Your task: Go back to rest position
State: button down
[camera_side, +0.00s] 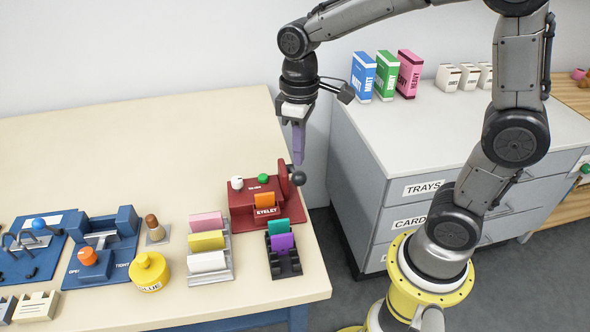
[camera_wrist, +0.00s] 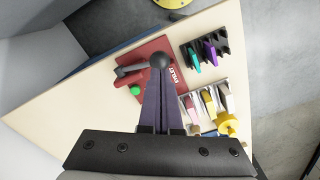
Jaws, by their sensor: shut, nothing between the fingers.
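My gripper (camera_side: 299,160) is shut and empty, pointing down above the back right part of the cream table (camera_side: 120,140). Its purple fingers hang just behind and above the red eyelet press (camera_side: 240,202), close to the black ball of the press lever (camera_side: 298,178). I cannot tell whether they touch. In the wrist view the shut fingers (camera_wrist: 160,85) reach toward the black ball (camera_wrist: 160,61), with the red press (camera_wrist: 165,75) beyond.
A black rack (camera_side: 287,266) holds green and purple cards. A grey rack (camera_side: 222,275) holds pink, yellow and white ones. A yellow glue pot (camera_side: 149,270) and blue clamp device (camera_side: 125,225) stand left. The grey cabinet (camera_side: 360,170) with boxes is right. Air above the table is free.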

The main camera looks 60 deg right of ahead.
jog(key=shift+r, duration=2.05)
jog(key=s+r+t, duration=0.3)
jog(key=s+r, duration=0.2)
jog(key=s, duration=0.3)
jog(key=s+d+f+m+t, duration=0.1)
jog(key=s+f+m+t, duration=0.1)
jog(key=s, duration=0.4)
jog(key=shift+s+d+f+m+t, duration=0.15)
jog(key=shift+f+m+t, duration=0.25)
jog(key=shift+f, duration=0.45)
